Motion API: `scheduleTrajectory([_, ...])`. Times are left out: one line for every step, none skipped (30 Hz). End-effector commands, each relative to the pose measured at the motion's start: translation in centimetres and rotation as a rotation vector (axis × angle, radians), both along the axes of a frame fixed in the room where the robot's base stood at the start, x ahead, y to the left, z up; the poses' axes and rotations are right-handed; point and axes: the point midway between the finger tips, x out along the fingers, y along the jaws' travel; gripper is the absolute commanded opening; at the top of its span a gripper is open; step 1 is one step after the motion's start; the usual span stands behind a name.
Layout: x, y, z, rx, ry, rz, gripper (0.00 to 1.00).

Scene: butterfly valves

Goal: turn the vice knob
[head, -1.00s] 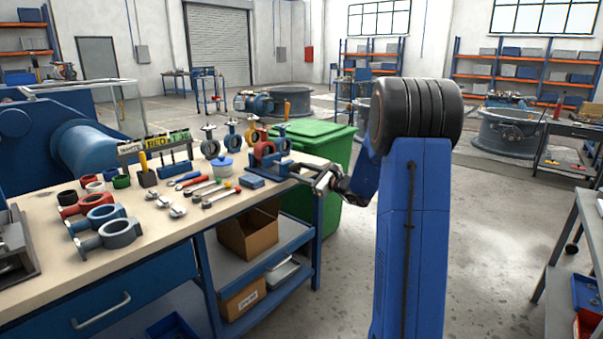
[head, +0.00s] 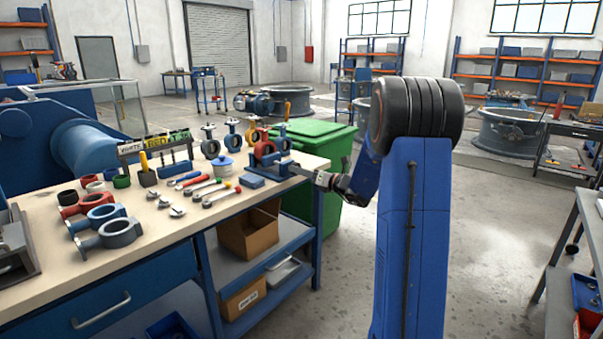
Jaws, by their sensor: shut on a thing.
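The blue vice (head: 271,165) stands at the right end of the workbench, with a red ring-shaped part (head: 263,149) in it. Its knob side faces right, toward my arm. My gripper (head: 312,176) reaches in from the right at the bench's right edge and is shut at the vice's screw end. The knob itself is too small and too covered by my gripper to make out.
The workbench (head: 150,239) holds valve bodies, rings, wrenches and screwdrivers left of the vice. A green bin (head: 318,143) stands just behind my gripper. Open floor lies to the right.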

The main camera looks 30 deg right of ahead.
Motion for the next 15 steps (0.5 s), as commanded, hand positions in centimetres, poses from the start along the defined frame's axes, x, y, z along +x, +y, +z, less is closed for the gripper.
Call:
scheduleTrajectory([-0.09,-0.06,-0.29,0.025,0.013,-0.001,0.17])
scheduleTrajectory([-0.09,-0.05,-0.29,0.04,0.019,-0.001,0.17])
scheduleTrajectory([-0.09,-0.05,-0.29,0.058,0.025,-0.001,0.17])
scheduleTrajectory([-0.09,-0.05,-0.29,0.071,0.03,-0.001,0.17])
scheduleTrajectory([-0.09,-0.04,-0.29,0.081,0.034,-0.001,0.17])
scheduleTrajectory([-0.08,-0.03,-0.29,0.096,0.04,-0.001,0.17])
scheduleTrajectory([-0.09,-0.02,-0.29,0.105,0.043,-0.001,0.17])
scheduleTrajectory([-0.09,-0.02,-0.29,0.112,0.045,-0.001,0.17])
scheduleTrajectory([-0.09,-0.02,-0.29,0.122,0.05,-0.001,0.17])
scheduleTrajectory([-0.09,-0.02,-0.3,0.128,0.052,-0.001,0.17])
scheduleTrajectory([-0.09,-0.01,-0.29,0.133,0.053,-0.001,0.17])
scheduleTrajectory([-0.09,-0.01,-0.29,0.137,0.055,-0.001,0.17])
scheduleTrajectory([-0.09,-0.01,-0.29,0.141,0.056,-0.001,0.17])
scheduleTrajectory([-0.09,-0.01,-0.29,0.144,0.057,-0.001,0.17])
scheduleTrajectory([-0.09,-0.01,-0.29,0.147,0.059,-0.001,0.17])
